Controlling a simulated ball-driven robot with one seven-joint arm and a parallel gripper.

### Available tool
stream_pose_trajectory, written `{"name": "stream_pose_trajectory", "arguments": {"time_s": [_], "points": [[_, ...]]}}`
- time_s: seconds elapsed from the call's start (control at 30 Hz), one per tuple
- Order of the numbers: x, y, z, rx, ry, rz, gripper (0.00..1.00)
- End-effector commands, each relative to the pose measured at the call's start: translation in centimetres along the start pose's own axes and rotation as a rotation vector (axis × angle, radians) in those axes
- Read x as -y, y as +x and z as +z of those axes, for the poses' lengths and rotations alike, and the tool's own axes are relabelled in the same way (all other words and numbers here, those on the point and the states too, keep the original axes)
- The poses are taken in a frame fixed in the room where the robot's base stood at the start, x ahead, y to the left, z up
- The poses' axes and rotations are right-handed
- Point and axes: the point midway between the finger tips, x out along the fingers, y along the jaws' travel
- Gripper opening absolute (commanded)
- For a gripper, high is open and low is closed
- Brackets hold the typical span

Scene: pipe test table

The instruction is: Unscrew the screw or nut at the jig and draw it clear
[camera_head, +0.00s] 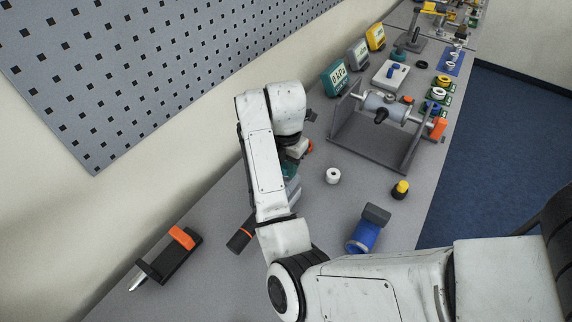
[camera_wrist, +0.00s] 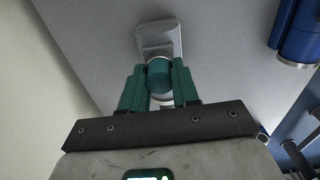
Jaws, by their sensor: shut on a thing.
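In the wrist view my gripper (camera_wrist: 159,72) has its two teal fingers closed on a small teal cylindrical piece (camera_wrist: 158,83). I cannot tell whether this piece is a screw or a nut. A pale grey block with rounded edges (camera_wrist: 160,34), probably the jig, lies directly beyond it. Whether the piece touches the block is unclear. In the head view my arm hides most of the gripper; a bit of teal (camera_head: 289,170) shows beside the arm, above a pale blue-grey block (camera_head: 294,190). The thread is hidden.
A white ring (camera_head: 333,176), a yellow-and-black knob (camera_head: 400,189) and a blue pipe piece (camera_head: 364,237) stand to the right. A black-and-orange cylinder (camera_head: 240,238) and clamp (camera_head: 170,256) lie left. A pipe frame (camera_head: 367,153) stands behind. The pegboard wall (camera_head: 150,70) borders the table.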

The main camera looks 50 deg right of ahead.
Motion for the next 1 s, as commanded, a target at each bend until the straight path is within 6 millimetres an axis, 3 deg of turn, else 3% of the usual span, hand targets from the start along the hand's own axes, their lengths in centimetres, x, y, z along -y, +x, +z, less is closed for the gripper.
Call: {"name": "stream_pose_trajectory", "arguments": {"time_s": [0.2, 0.5, 0.53, 0.8, 1.0], "points": [[-0.03, -0.07, 0.09, 0.004, -0.225, 0.003, 0.00], [-0.01, -0.06, 0.11, 0.004, -0.263, 0.003, 0.00], [-0.01, -0.06, 0.11, 0.004, -0.263, 0.003, 0.32], [0.01, -0.03, 0.06, 0.002, -0.262, 0.001, 0.58], [0.02, -0.01, 0.04, 0.001, -0.262, 0.001, 0.61]]}}
